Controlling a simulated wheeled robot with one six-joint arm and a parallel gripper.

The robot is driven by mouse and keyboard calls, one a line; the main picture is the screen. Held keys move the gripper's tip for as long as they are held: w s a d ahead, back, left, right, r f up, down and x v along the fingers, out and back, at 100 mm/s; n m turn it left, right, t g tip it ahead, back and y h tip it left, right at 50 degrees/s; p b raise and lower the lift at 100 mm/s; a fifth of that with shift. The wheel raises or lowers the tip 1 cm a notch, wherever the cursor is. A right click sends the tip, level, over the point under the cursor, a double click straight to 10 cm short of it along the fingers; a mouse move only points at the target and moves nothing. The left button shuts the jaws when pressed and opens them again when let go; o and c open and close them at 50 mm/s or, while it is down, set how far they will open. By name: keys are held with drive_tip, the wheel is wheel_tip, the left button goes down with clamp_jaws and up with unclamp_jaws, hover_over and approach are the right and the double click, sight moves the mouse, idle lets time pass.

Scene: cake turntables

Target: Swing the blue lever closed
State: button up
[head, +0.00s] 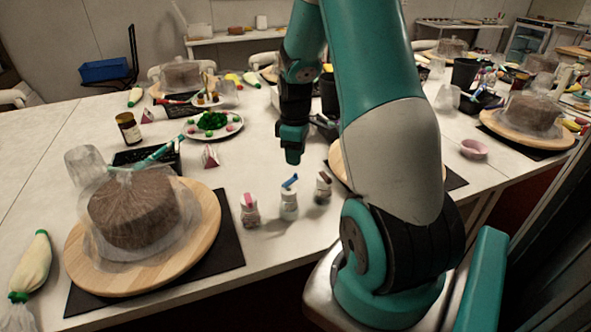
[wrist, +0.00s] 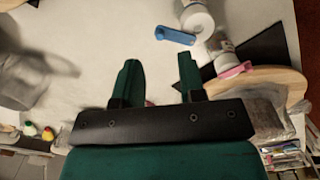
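The blue lever (head: 290,181) sits on top of a small white bottle (head: 289,206) near the table's front edge, sticking up at a slant. In the wrist view the blue lever (wrist: 175,36) juts left from the bottle (wrist: 197,18), just beyond the fingertips. My gripper (head: 292,160) hangs pointing down, above and behind the bottle in the head view. The wrist view shows its two green fingers (wrist: 158,66) spread apart with nothing between them. The lever appears clear of both fingers.
A bottle with a pink-red top (head: 249,210) stands left of the lever's bottle, and one with a brown top (head: 323,187) stands right, both close. A wooden turntable (head: 205,215) with a wrapped cake is at left. A plate of sweets (head: 212,137) lies behind.

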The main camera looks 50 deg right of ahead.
sight(295, 174)
drive_tip(key=shift+f, duration=2.8)
clamp_jaws()
